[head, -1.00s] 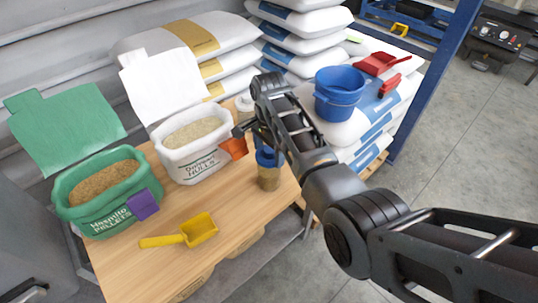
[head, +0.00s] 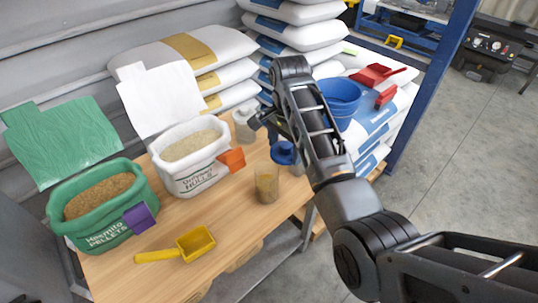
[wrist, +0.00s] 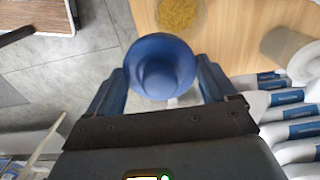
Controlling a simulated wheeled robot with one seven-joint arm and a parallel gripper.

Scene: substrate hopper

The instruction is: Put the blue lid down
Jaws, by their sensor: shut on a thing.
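The round blue lid (head: 283,153) is held in my gripper (head: 273,131), which is shut on it; the arm partly covers it in the head view. In the wrist view the lid (wrist: 160,65) sits between the two fingers (wrist: 162,82). The clear jar (head: 266,185) stands upright and uncovered on the wooden table (head: 190,225), with yellow-brown grains inside. The lid is beside the jar, to its upper right in the head view, apart from it. The jar also shows at the top of the wrist view (wrist: 181,12).
A grey-white jar (head: 243,126) stands behind. A white hulls bag (head: 196,182) with an orange scoop (head: 232,160) and a green pellets bag (head: 118,216) with a purple scoop (head: 139,219) stand left. A yellow scoop (head: 194,243) lies in front. A blue bucket (head: 342,100) sits on sacks.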

